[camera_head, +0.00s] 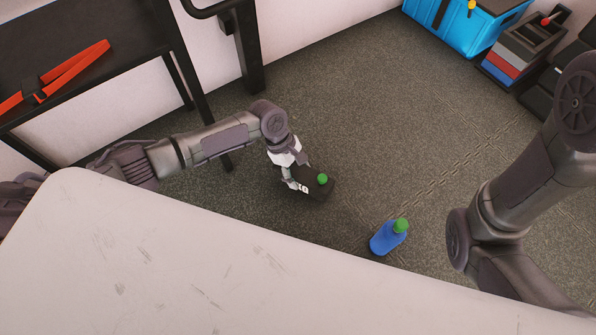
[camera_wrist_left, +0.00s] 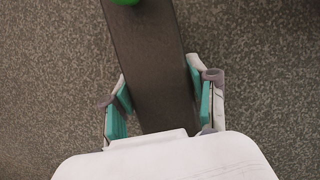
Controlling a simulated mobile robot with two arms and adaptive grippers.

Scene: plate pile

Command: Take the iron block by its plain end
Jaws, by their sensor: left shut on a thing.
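The iron block (camera_head: 325,189) is a dark, long bar near the middle of the head view, with a green piece (camera_head: 322,178) at its far end. In the left wrist view the block (camera_wrist_left: 150,50) runs up from between the fingers, and the green piece shows at the top edge. My left gripper (camera_head: 300,183) is shut on the end away from the green piece. In the left wrist view the teal pads of the gripper (camera_wrist_left: 158,90) stand on either side of this plain end. My right gripper is out of view.
A pale tabletop (camera_head: 170,270) fills the lower left. A black bench (camera_head: 90,50) bears an orange strap. A blue crate (camera_head: 450,28) and toolbox (camera_head: 515,55) stand at the upper right.

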